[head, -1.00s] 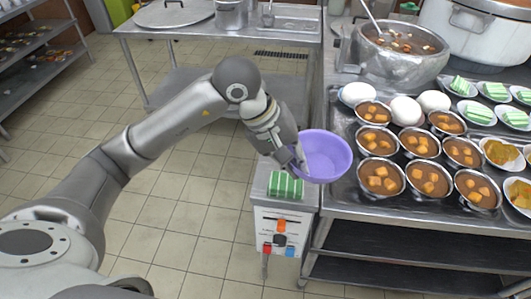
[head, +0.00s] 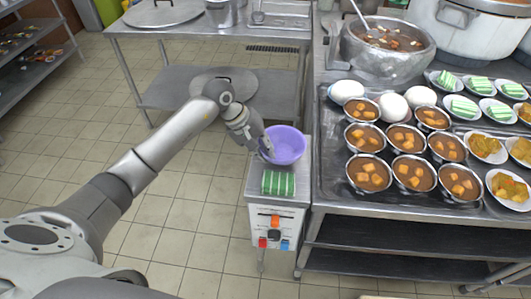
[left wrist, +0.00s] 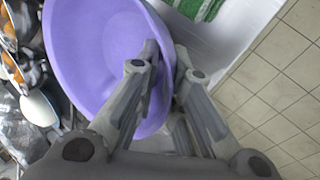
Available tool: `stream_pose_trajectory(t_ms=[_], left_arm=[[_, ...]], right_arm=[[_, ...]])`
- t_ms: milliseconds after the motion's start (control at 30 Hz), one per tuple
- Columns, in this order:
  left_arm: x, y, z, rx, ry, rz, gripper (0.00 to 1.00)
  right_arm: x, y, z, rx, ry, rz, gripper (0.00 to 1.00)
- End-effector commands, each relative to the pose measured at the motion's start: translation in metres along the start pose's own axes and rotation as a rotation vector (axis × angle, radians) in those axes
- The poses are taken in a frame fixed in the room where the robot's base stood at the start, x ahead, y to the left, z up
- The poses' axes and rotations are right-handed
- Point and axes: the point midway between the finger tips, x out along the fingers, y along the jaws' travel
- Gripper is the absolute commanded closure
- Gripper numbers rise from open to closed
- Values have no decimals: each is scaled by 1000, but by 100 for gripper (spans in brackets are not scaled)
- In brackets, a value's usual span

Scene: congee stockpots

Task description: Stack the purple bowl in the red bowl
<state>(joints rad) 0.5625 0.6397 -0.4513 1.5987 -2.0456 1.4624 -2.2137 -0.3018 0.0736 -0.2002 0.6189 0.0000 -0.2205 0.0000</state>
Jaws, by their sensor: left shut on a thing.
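The purple bowl (head: 289,143) is at the far end of the small metal cabinet's top in the head view. My left gripper (head: 266,150) is shut on the left side of its rim. In the left wrist view the purple bowl (left wrist: 90,50) fills the upper left, tilted in the picture, with one finger of my left gripper (left wrist: 160,65) inside the wall and the other outside. I cannot tell whether the bowl touches the cabinet top. No red bowl shows in either view. My right gripper is not in view.
The small cabinet (head: 263,218) carries a green-striped block (head: 279,183) in front of the bowl. To the right, a steel counter (head: 335,195) is crowded with filled bowls, white lumps, plates and a large pot (head: 388,60). Tiled floor (head: 190,215) lies open to the left.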

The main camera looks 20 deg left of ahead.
Motion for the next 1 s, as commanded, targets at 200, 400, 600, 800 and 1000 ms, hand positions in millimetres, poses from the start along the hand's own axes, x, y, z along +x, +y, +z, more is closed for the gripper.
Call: stream_pose_trajectory(t_ms=[200, 400, 600, 800, 1000], left_arm=[[19, -9, 2, -1, -4, 1, 100], [20, -10, 2, 0, -3, 0, 100], [22, -11, 2, 0, -3, 0, 86], [21, -11, 2, 0, -3, 0, 69], [21, -11, 2, 0, -3, 0, 69]], right_arm=[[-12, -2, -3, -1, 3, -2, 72], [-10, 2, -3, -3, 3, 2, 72], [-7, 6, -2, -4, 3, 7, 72], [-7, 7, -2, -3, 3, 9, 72], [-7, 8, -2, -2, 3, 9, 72]])
